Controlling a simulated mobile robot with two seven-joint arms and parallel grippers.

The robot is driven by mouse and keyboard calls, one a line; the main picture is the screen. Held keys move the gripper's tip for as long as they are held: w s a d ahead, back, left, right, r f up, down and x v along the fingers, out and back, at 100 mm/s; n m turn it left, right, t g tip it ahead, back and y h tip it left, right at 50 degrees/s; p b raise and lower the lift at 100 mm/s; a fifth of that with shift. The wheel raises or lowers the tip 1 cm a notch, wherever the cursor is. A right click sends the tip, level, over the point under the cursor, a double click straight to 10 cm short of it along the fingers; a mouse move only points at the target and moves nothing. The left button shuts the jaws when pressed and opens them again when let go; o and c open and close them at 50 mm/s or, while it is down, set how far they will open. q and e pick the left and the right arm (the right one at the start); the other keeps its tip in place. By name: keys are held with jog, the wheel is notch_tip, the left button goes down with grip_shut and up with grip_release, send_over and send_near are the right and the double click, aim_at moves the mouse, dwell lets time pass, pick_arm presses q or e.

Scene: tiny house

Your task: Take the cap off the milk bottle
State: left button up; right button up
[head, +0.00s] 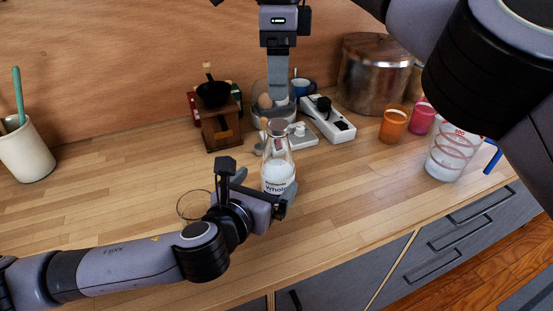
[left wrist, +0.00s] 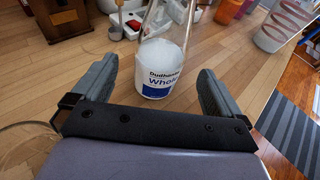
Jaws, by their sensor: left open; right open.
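The milk bottle (head: 279,168) stands upright on the wooden counter, clear glass with milk and a white label; its lower part shows in the left wrist view (left wrist: 160,70). Its brownish cap (head: 277,127) is on the neck; the left wrist view cuts it off. My left gripper (head: 265,181) is open low by the bottle, with its fingers (left wrist: 157,85) to either side of the label in the left wrist view. I cannot tell whether they touch the glass. My right gripper (head: 279,96) is open, pointing down above the cap, empty and apart from it.
A coffee grinder (head: 221,125) stands behind left, and a white tray (head: 302,134) and a white power-strip-like device (head: 328,120) behind right. The left counter is mostly clear.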

aim_at(278, 170)
pick_arm(q)
jog(key=shift+w+d, duration=0.15)
jog(key=shift+w, duration=0.1)
pick_arm(e)
jog(key=shift+s+r, duration=0.1)
pick_arm(q)
jog(key=shift+x, duration=3.25)
jog(key=shift+s, duration=0.1)
